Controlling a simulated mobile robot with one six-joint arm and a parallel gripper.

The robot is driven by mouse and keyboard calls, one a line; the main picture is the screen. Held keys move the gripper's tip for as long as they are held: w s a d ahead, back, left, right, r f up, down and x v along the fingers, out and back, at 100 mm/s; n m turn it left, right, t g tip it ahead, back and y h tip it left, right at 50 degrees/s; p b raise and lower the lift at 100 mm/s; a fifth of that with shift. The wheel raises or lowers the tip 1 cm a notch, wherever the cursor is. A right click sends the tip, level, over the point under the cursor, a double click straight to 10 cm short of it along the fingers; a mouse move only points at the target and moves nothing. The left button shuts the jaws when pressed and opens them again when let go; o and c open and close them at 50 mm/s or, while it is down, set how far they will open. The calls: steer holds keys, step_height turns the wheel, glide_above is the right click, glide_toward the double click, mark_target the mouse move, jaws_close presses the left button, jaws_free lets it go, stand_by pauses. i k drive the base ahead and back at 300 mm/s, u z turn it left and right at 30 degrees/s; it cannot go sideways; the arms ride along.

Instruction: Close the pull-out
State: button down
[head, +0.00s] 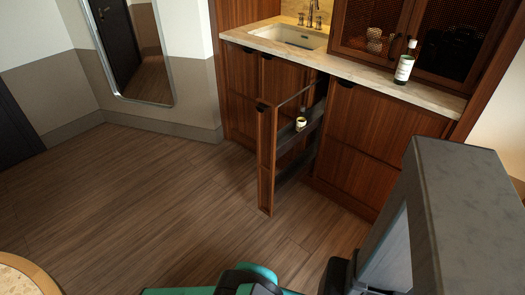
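The pull-out (267,165) is a tall, narrow wooden unit in the lower cabinets, and it stands open. Its front panel is well out from the cabinet face, with a dark finger notch at the top. Dark rails and shelves run back from it into the cabinet opening. A small bottle with a pale label (301,123) stands inside, and its lower part is partly hidden. My gripper cannot be made out in the head view; only other parts of me show along the bottom and right, apart from the pull-out in the picture.
A stone counter (370,68) with a sink (295,36) and a dark bottle (405,63) runs above. The wooden floor (150,190) left of and before the pull-out is clear. A round table edge (22,272) is at bottom left, a mirror (135,45) at the back.

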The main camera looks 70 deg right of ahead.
mark_target(271, 145)
steer(key=u, duration=0.2)
steer(key=k, duration=1.15)
steer(key=u, duration=0.05)
steer(key=i, duration=0.6)
steer(key=u, duration=0.05)
